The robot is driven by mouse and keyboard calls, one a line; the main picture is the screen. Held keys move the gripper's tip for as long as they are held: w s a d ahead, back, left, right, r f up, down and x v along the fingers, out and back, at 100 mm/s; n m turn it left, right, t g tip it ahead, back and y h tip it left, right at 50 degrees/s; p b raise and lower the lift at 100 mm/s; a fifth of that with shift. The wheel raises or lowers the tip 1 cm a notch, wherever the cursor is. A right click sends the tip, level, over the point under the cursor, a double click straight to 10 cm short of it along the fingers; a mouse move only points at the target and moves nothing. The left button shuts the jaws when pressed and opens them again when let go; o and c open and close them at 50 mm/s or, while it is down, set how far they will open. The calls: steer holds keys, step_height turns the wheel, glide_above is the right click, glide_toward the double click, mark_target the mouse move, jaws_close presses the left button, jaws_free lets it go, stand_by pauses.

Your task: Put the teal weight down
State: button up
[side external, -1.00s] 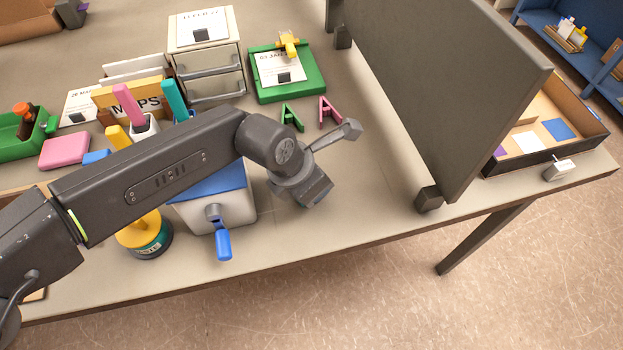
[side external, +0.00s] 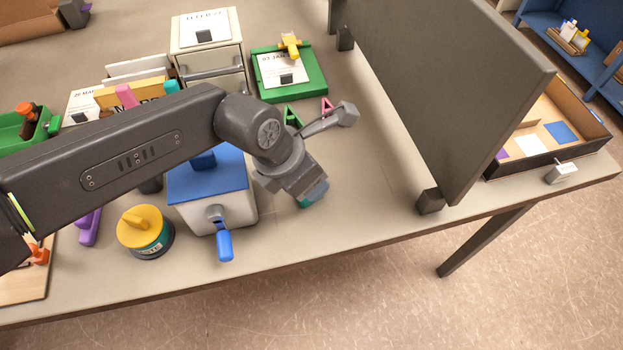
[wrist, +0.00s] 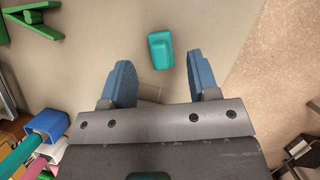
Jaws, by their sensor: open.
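The teal weight (wrist: 160,48) is a small block lying on the bare tabletop in the wrist view. It sits just beyond the tips of my gripper (wrist: 160,78), in line with the gap between the two blue fingers. The fingers are apart and nothing is between them. In the side external view, my gripper (side external: 306,188) points down over the table right of the blue-lidded box, and a bit of teal (side external: 314,197) shows at its lower end. Most of the weight is hidden there.
The blue-lidded box (side external: 212,205) with a blue handle stands left of my gripper. A yellow-topped tin (side external: 145,232) is farther left. A green letter A (wrist: 35,20) lies nearby. A dark upright panel (side external: 440,80) stands to the right. The table's front edge is close.

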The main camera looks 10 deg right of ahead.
steer(key=v, duration=0.7)
steer(key=w+a+r+m+t, duration=0.1)
steer(key=a+r+m, duration=0.3)
steer(key=a, duration=0.6)
steer(key=w+a+r+m+y, duration=0.1)
steer(key=a+r+m, duration=0.2)
steer(key=a+r, duration=0.45)
steer(key=w+a+r+m+t, duration=0.1)
steer(key=a+r+m, duration=0.2)
steer(key=a, duration=0.9)
steer(key=s+a+f+m+t+y, duration=0.1)
steer(key=s+a+m+y, duration=0.1)
steer(key=s+a+m, duration=0.7)
steer(key=s+a, duration=0.3)
steer(key=a, duration=0.5)
steer(key=shift+s+a+f+t, duration=0.2)
steer(key=shift+a+f+t, duration=0.1)
steer(key=shift+t, duration=0.1)
steer(key=shift+o, duration=0.4)
steer(key=s+a+f+m+y, duration=0.1)
steer(key=s+a+f+m, duration=0.2)
steer(key=s, duration=0.1)
steer(key=shift+s, duration=0.35)
steer(key=shift+f, duration=0.15)
